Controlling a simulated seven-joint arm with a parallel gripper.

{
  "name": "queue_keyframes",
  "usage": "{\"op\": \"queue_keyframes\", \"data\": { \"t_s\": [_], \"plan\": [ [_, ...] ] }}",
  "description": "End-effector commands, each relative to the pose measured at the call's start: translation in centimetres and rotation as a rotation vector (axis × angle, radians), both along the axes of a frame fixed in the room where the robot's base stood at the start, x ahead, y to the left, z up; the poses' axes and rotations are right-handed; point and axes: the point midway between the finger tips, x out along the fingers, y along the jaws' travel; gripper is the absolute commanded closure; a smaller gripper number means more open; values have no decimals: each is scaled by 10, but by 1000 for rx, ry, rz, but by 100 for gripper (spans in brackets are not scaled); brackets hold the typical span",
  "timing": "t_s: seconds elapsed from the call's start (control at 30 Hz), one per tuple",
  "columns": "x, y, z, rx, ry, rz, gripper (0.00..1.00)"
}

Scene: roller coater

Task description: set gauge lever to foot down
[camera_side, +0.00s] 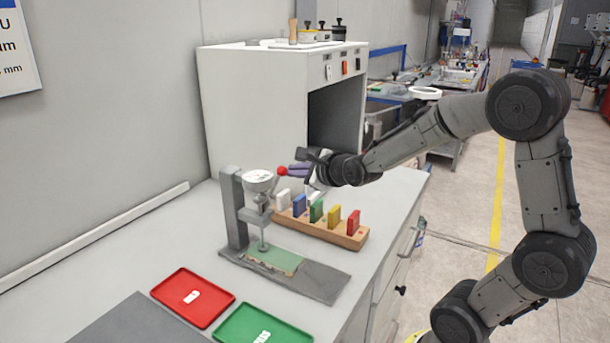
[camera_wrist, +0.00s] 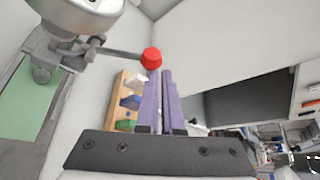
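The gauge stand (camera_side: 236,210) holds a round dial gauge (camera_side: 258,180) on a grey post; the gauge also shows in the wrist view (camera_wrist: 85,12). Its lever ends in a red knob (camera_side: 282,171), sticking out to the right; the knob also shows in the wrist view (camera_wrist: 151,58). The gauge foot (camera_side: 263,246) hangs over a green panel (camera_side: 275,259) on the base; I cannot tell if they touch. My gripper (camera_side: 289,170) has purple fingers, together and empty, with tips close beside the knob (camera_wrist: 160,72). I cannot tell whether they touch it.
A wooden rack (camera_side: 345,239) with several coloured blocks stands behind the gauge, below my gripper. A red tray (camera_side: 193,297) and a green tray (camera_side: 262,329) lie in front. A grey cabinet (camera_side: 250,105) stands at the back of the bench.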

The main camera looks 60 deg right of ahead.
Motion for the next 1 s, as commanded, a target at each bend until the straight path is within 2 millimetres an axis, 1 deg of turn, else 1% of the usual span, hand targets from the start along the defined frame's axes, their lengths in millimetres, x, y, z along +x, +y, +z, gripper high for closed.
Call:
{"op": "queue_keyframes", "data": {
  "t_s": [0.03, 0.13, 0.43, 0.5, 0.8, 0.9, 1.0],
  "plan": [
    [2, -2, 8, -10, -23, 1, 100],
    [1, -8, 4, -10, -20, 0, 100],
    [-7, -35, -24, 2, 1, -5, 100],
    [-20, -26, -16, -2, -6, 0, 100],
    [-69, -3, -2, -2, -4, -1, 100],
    [-81, 2, 2, -1, -1, -1, 100],
    [-89, 6, 4, 1, -1, -2, 100]
  ]
}}
